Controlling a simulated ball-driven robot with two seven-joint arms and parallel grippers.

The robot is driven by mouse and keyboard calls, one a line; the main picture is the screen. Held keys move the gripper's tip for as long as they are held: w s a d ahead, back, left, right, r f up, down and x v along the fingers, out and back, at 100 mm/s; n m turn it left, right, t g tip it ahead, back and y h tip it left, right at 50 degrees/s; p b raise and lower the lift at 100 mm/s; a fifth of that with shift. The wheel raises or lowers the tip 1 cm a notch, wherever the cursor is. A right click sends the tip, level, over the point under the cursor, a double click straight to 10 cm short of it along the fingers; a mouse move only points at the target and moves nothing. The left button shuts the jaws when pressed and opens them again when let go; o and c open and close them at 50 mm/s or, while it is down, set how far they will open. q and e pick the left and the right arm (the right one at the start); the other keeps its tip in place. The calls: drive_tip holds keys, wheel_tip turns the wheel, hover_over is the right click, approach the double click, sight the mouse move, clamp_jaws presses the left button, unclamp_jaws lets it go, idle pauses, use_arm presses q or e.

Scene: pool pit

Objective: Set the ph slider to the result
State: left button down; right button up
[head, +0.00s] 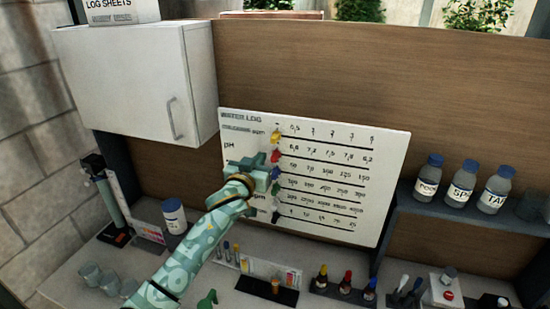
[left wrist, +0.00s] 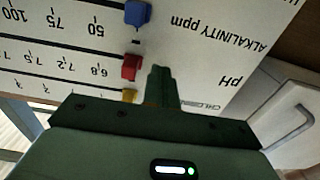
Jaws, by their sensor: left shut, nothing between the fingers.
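The water log board (head: 395,150) hangs on the wood wall with rows of printed values. The pH row's red slider (head: 275,156) is at the left end of its track, by the 6.8 mark; it also shows in the left wrist view (left wrist: 131,67). My left gripper (head: 264,162) is shut and empty in front of the board's left part, covering some row labels. In the upside-down left wrist view its fingertips (left wrist: 159,72) are beside the red slider, over the pH label side. Whether they touch the board is unclear. My right gripper is out of view.
A yellow slider (head: 276,137) is above and a blue slider (head: 276,172) below. A white cabinet (head: 130,85) juts out at left. Vials and a colour chart (head: 262,268), dropper bottles (head: 345,283) and cups (head: 90,273) stand on the counter. Bottles (head: 462,185) sit on the right shelf.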

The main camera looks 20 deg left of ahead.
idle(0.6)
use_arm(q)
drive_tip(key=shift+w+d+b, duration=0.2)
drive_tip(key=shift+d+b, duration=0.2)
drive_tip(key=shift+d, duration=2.6)
drive_tip(key=shift+w+d+b, duration=0.15)
drive_tip(key=shift+d+b, duration=0.55)
drive_tip(key=shift+d, duration=1.75)
drive_tip(key=shift+a+p, duration=0.3)
drive_tip(key=shift+a, duration=0.05)
drive_tip(key=shift+a+p, duration=0.35)
drive_tip(key=shift+a, duration=0.15)
drive_tip(key=s+p, duration=0.4)
drive_tip(key=s, duration=0.3)
drive_tip(key=shift+d, duration=0.25)
drive_tip(key=shift+s+f, duration=0.15)
